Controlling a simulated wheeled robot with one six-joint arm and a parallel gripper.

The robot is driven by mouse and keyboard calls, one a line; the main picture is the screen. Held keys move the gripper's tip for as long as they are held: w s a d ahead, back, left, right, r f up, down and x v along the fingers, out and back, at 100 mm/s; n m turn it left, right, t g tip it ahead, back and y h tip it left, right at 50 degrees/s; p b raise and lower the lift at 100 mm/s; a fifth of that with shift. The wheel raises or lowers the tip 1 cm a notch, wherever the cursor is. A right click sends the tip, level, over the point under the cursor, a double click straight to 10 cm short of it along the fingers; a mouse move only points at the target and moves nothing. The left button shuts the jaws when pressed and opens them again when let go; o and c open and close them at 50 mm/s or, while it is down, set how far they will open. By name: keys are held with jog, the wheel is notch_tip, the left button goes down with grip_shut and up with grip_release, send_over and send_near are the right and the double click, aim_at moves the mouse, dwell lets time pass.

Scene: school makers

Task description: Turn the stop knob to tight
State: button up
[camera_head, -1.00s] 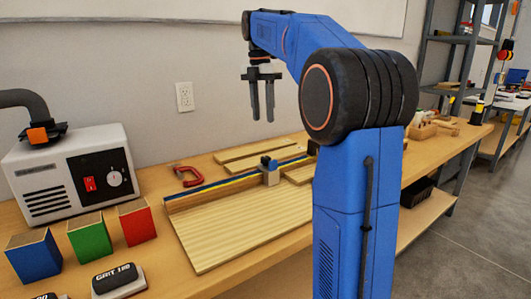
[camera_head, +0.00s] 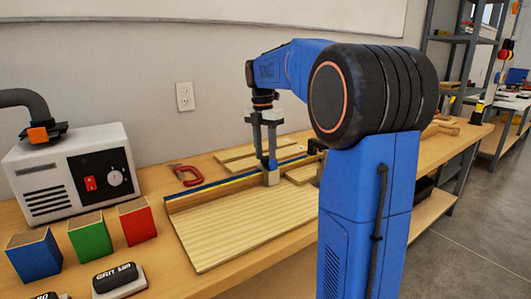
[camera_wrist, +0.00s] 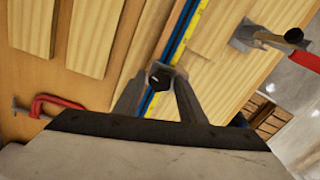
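The stop block (camera_head: 271,179) is a small wooden piece on the fence with the blue and yellow strip. Its knob (camera_head: 272,164) is mostly hidden by the fingers in the head view. In the wrist view the knob (camera_wrist: 159,76) is a dark faceted knob between the two fingertips. My gripper (camera_head: 266,158) points straight down over the stop. In the wrist view its fingers (camera_wrist: 159,84) stand apart, one on each side of the knob. I see no clear contact between fingers and knob.
A wooden board (camera_head: 240,222) lies in front of the fence. A red clamp (camera_head: 187,175) lies left of it, and loose planks (camera_head: 250,155) lie behind. A white machine (camera_head: 70,170), coloured blocks (camera_head: 90,237) and a sanding block (camera_head: 117,279) stand at the left.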

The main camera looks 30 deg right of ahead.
jog(key=shift+c, duration=0.6)
jog(key=c, duration=0.7)
jog(key=shift+o, duration=0.2)
